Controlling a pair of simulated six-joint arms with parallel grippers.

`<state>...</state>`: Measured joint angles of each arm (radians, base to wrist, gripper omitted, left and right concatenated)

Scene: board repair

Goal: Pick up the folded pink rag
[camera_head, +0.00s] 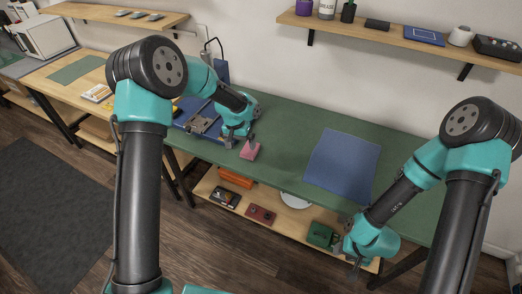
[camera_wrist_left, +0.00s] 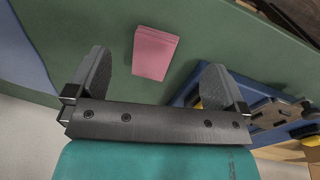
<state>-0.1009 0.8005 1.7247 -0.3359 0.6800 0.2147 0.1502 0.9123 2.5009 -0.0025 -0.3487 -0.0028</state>
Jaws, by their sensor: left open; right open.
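The folded pink rag (camera_head: 250,151) lies on the green mat near the front edge of the bench. In the left wrist view the rag (camera_wrist_left: 155,53) shows as a pink block between and beyond the two fingers. My left gripper (camera_head: 252,141) is over the rag in the head view. In the left wrist view my left gripper (camera_wrist_left: 155,75) has its fingers wide apart with nothing between them. My right gripper (camera_head: 348,255) is in front of the bench at the lower right, away from the rag; its fingers are small in view.
A blue fixture (camera_head: 200,120) with a metal holder stands left of the rag, and close beside my left gripper (camera_wrist_left: 270,108) in the wrist view. A blue cloth mat (camera_head: 343,165) lies to the right. The green mat (camera_head: 290,135) between is clear.

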